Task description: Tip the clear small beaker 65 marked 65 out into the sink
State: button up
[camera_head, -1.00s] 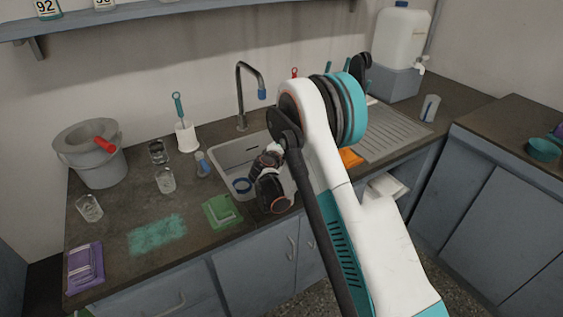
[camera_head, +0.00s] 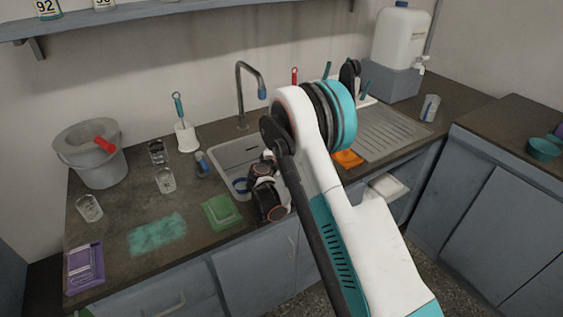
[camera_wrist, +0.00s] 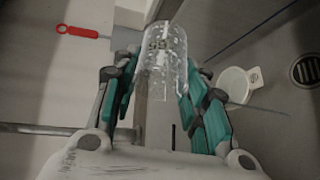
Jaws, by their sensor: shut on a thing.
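My gripper (camera_wrist: 160,85) is shut on the clear beaker (camera_wrist: 165,65), with its teal fingers on either side. Faint dark figures show on the beaker's wall, too blurred to read surely. The beaker shows upright in the wrist picture; its true tilt and its contents I cannot tell. In the head view my wrist is over the front of the sink (camera_head: 225,153), and my arm hides much of the basin. The beaker cannot be made out there. The wrist view shows the sink's drain (camera_wrist: 306,70) at the right.
A pale round vessel (camera_wrist: 238,84) lies right of the beaker in the wrist view. The tap (camera_head: 241,95) stands behind the sink. The ribbed drainboard (camera_head: 392,135) is right.

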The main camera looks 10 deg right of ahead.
jog(key=shift+a+r+t+h, duration=0.2)
jog(key=shift+r+t+h, duration=0.2)
jog(key=shift+r, duration=0.25)
dwell(0.4)
jog(key=shift+d+f+g+y, duration=0.25)
jog(key=shift+f+g+y, duration=0.15)
jog(key=shift+f+g, duration=0.25)
jog(key=shift+w+d+f+m+g+y, duration=0.1)
jog(key=shift+w+d+m+g+y, duration=0.2)
jog(key=shift+w+d+g+y, duration=0.25)
jog(key=shift+s+f, duration=0.1)
jog(key=shift+d, duration=0.1)
